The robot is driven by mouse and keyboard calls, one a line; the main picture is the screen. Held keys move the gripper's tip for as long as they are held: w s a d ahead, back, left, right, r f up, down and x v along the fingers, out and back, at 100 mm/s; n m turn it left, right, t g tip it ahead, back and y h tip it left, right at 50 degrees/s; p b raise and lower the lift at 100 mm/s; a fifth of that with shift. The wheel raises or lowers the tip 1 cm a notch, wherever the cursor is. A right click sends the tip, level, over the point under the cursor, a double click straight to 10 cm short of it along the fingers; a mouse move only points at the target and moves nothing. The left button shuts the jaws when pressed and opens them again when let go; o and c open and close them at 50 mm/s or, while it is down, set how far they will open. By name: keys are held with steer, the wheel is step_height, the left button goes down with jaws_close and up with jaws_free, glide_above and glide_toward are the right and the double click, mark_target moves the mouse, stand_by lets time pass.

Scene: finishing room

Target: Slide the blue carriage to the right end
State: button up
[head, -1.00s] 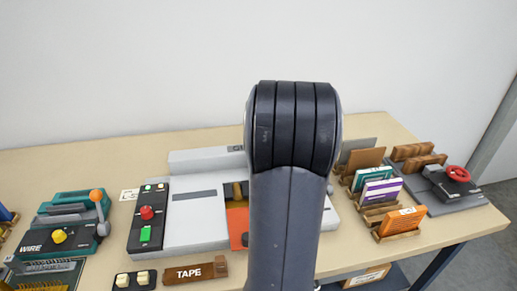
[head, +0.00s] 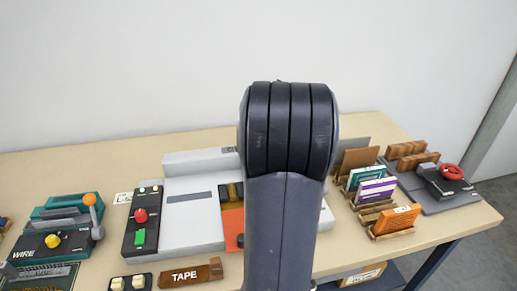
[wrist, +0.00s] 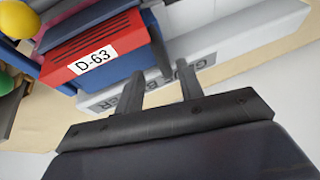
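In the wrist view a blue body (wrist: 122,67) with a red top labelled D-63 (wrist: 100,57) is at upper left; it seems to be the blue carriage, but I cannot be sure. My gripper (wrist: 160,78) points toward the pale machine, its two dark fingers apart with nothing seen between them. The left finger is close to the blue body's right end; I cannot tell if they touch. In the head view my arm hides the gripper and the carriage. The white-grey machine (head: 192,212) shows left of my arm, with an orange panel (head: 232,222) beside it.
A black control box (head: 143,220) with red and green buttons stands at the machine's left. A green WIRE machine (head: 62,232) with an orange-knobbed lever is further left. A TAPE block (head: 191,274) lies in front. Card racks (head: 383,213) and a red-handled device (head: 447,183) are right.

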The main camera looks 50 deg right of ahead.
steer(key=v, duration=0.9)
steer(key=shift+r, duration=0.1)
steer(key=x, duration=1)
steer(key=shift+w+a+f, duration=0.1)
steer(key=shift+f, duration=0.25)
steer(key=shift+w+a, duration=0.35)
steer(key=shift+a, duration=0.1)
